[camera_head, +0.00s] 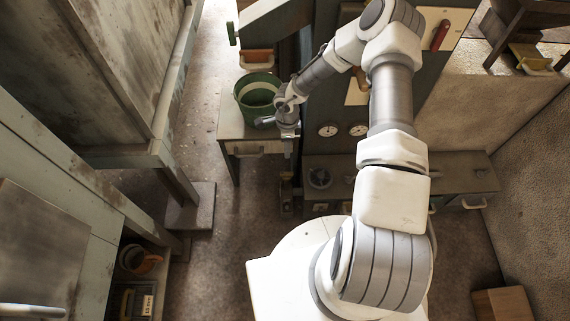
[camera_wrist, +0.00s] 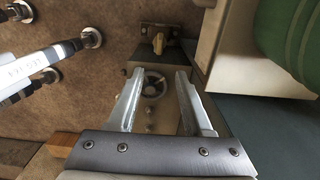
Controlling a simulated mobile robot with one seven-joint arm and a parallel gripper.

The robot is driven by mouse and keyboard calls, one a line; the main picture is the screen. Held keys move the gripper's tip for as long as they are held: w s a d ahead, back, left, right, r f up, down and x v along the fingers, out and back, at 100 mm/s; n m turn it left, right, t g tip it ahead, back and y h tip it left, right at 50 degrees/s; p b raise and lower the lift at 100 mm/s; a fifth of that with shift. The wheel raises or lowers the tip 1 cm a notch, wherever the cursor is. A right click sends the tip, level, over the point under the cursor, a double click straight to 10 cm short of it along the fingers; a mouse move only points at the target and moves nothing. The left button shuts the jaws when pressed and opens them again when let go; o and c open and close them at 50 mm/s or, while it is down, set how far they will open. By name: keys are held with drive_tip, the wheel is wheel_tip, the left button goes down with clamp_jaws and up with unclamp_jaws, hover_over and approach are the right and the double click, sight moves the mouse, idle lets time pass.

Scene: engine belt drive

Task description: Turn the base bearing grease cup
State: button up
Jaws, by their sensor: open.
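My gripper (camera_wrist: 160,74) is open in the wrist view, its two fingers apart with nothing held between them. A small dark round part with spokes (camera_wrist: 152,84), like a handwheel, shows between the fingers, on a pale plate beyond them. A brass-coloured fitting (camera_wrist: 158,43) sits on a bracket just past the fingertips. I cannot tell for sure which of these is the grease cup. In the head view my gripper (camera_head: 287,135) points down beside the bench, and the floor-level parts below it are small and dark.
A green bucket (camera_head: 257,94) stands on the bench (camera_head: 232,122) close to my gripper; it also fills the upper right of the wrist view (camera_wrist: 289,38). Open floor (camera_head: 215,245) shows at left.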

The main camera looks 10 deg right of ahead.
sight(287, 173)
wheel_tip(287, 173, down, 17)
drive_tip(key=b, duration=0.6)
drive_tip(key=shift+f, duration=0.2)
clamp_jaws()
